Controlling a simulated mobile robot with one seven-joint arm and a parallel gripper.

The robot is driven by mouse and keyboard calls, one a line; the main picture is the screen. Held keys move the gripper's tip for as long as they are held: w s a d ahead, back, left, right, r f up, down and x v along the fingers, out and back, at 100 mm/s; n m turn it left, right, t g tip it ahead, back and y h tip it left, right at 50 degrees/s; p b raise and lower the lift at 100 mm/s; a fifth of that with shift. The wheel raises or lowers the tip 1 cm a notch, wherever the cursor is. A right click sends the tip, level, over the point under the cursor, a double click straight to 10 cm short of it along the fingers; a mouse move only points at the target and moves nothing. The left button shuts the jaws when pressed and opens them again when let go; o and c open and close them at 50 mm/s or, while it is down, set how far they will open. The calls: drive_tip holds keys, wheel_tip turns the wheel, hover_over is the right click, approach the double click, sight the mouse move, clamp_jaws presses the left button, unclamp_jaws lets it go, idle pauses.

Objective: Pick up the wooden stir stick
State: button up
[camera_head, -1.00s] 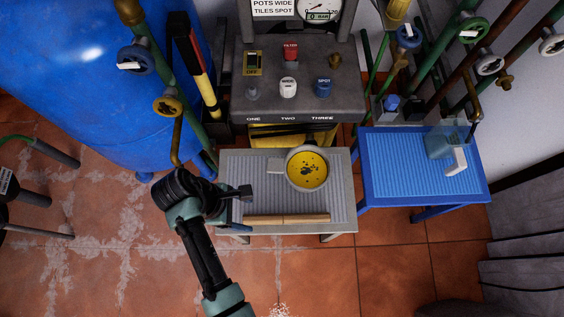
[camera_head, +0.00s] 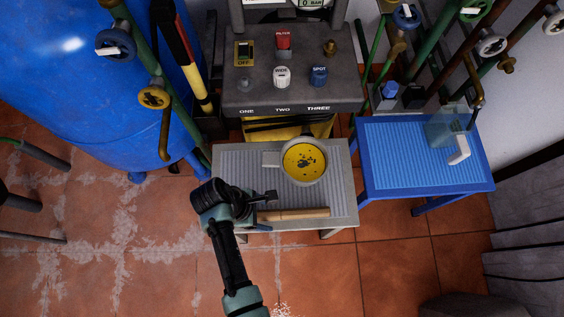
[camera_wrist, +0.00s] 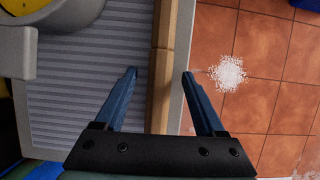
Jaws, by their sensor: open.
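The wooden stir stick (camera_head: 296,214) lies flat along the front edge of the grey ribbed table, its left part hidden behind my gripper in the head view. In the wrist view the stick (camera_wrist: 161,70) runs up and down the picture, between my two open blue fingers. My gripper (camera_head: 272,198) is open and empty, over the left part of the stick; it also shows in the wrist view (camera_wrist: 160,74). I cannot tell how high the fingertips are above the stick.
The grey table (camera_head: 232,165) also bears a pot of yellow paint (camera_head: 304,161) behind the stick. A blue table (camera_head: 400,160) with a clear jug (camera_head: 447,127) stands to the right. A control panel (camera_head: 290,95) rises behind. White spill (camera_wrist: 230,74) marks the tiled floor.

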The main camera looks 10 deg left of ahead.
clamp_jaws()
drive_tip(key=shift+r, duration=0.15)
wheel_tip(320, 180, up, 10)
drive_tip(key=p, duration=0.4)
idle(0.4)
drive_tip(key=c, duration=0.7)
unclamp_jaws()
clamp_jaws()
